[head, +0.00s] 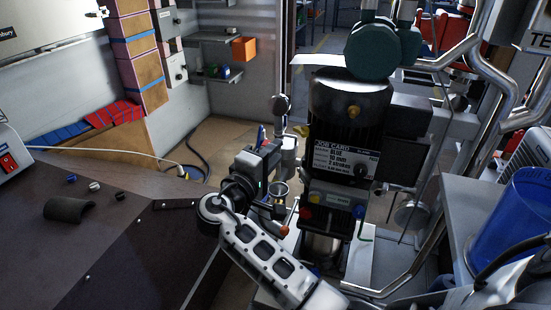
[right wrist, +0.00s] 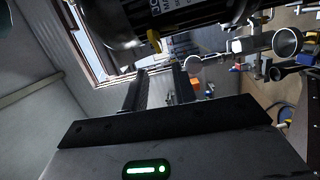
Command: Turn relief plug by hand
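A dark machine body (head: 345,130) with a white job card stands right of centre in the head view. I cannot tell which part is the relief plug. My right gripper (head: 272,147) is left of the machine, apart from the yellow knob. In the right wrist view its two dark fingers (right wrist: 159,78) stand apart with nothing visibly held between them. My left gripper is not in view.
A dark bench (head: 120,240) with a curved black piece (head: 69,210) fills the left. Coloured knobs (head: 332,205) sit low on the machine. Bent steel pipes (head: 490,60) and a blue container (head: 515,220) crowd the right. Shelves (head: 215,75) stand behind.

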